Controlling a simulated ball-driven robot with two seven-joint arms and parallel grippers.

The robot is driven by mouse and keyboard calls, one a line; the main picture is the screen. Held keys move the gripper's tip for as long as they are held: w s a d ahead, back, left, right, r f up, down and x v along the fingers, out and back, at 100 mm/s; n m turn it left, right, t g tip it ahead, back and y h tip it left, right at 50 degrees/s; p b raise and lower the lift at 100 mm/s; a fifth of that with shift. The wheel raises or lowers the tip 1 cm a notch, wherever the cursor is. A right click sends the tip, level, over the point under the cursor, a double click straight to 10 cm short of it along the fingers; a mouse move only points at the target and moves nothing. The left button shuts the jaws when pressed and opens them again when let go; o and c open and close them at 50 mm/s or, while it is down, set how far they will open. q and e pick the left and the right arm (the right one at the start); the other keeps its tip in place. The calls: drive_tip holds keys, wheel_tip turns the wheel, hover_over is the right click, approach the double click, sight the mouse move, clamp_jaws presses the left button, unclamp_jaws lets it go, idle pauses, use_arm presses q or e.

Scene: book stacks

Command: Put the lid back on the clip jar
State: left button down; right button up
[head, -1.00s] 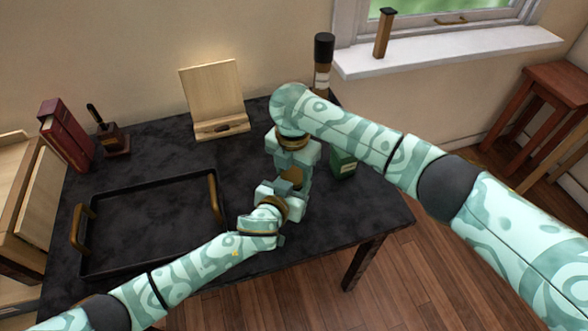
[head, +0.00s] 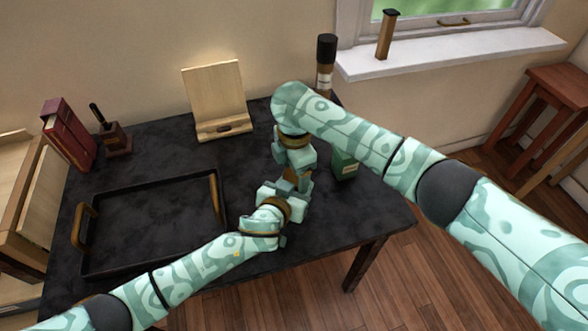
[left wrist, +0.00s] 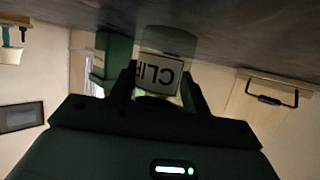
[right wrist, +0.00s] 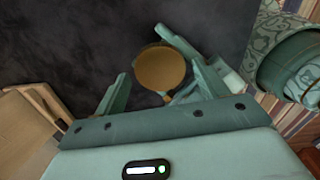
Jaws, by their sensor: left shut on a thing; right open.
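The clip jar (left wrist: 170,42), grey with a white label reading "CLIP", is held in my left gripper (left wrist: 158,72), which is shut on it; the label appears upside down in the left wrist view. A round brown lid (right wrist: 161,68) shows in the right wrist view, seen from above, and hides the jar's top there. I cannot tell whether it sits fully on the jar. My right gripper (right wrist: 160,72) is open, its fingers on either side of the lid. In the head view, my right gripper (head: 297,180) is just above my left gripper (head: 286,190), and they mostly hide the jar.
A black tray (head: 150,174) with brass handles lies at left on the dark table (head: 345,232). A wooden stand (head: 214,92), red books (head: 68,133) and a pen holder (head: 115,138) stand behind. A green box (head: 345,165) and black-capped bottle (head: 326,62) are close to my right arm.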

drive_tip(key=shift+a+r, duration=0.1)
drive_tip(key=shift+r, duration=1.95)
drive_tip(key=shift+c, duration=0.5)
drive_tip(key=shift+a+r+n, duration=0.25)
drive_tip(key=shift+r+n, duration=0.05)
drive_tip(key=shift+r, duration=0.15)
drive_tip(key=shift+r+n, duration=0.4)
drive_tip(key=shift+n, duration=0.5)
drive_tip(key=n, duration=0.2)
drive_tip(key=r+n, duration=0.1)
drive_tip(key=n, duration=0.1)
drive_tip(key=shift+d+r+n, duration=0.1)
drive_tip(key=shift+n, duration=0.3)
drive_tip(key=n, duration=0.4)
drive_tip(key=shift+w+d+r+n, duration=0.1)
drive_tip(key=shift+d+r+n, duration=0.1)
drive_tip(key=shift+d+n, duration=0.15)
drive_tip(key=shift+f, duration=0.15)
drive_tip(key=shift+f, duration=3.9)
